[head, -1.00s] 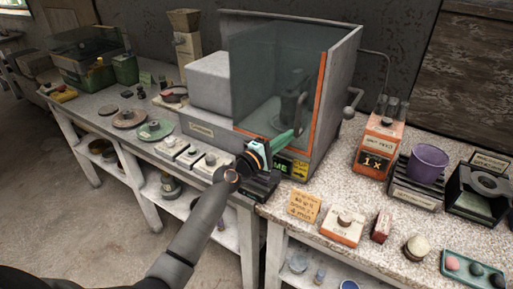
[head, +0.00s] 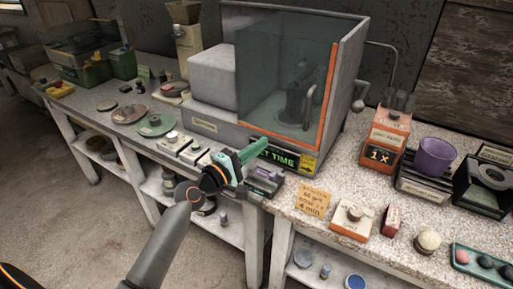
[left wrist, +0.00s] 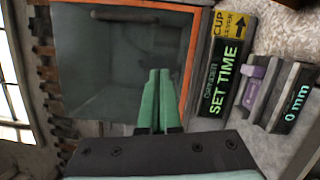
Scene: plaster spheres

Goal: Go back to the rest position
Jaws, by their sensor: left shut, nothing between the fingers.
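My left gripper (head: 256,148) is shut and empty, its green fingers together, in front of the lower edge of a grey machine with a glass-sided chamber (head: 290,75). In the left wrist view the shut green fingers (left wrist: 156,95) point toward the glass pane (left wrist: 120,60), with the lit "SET TIME" panel (left wrist: 222,80) to their right. Whether the fingers touch the machine I cannot tell. My left arm reaches up from the bottom of the head view. My right gripper is not in view.
The machine's display (head: 283,158) is partly covered by my gripper. A small purple-topped device (head: 264,180) is just below. To the right are an orange box (head: 386,138), a purple cup (head: 436,156) and a tray with small balls (head: 484,262). Open floor (head: 60,210) lies left.

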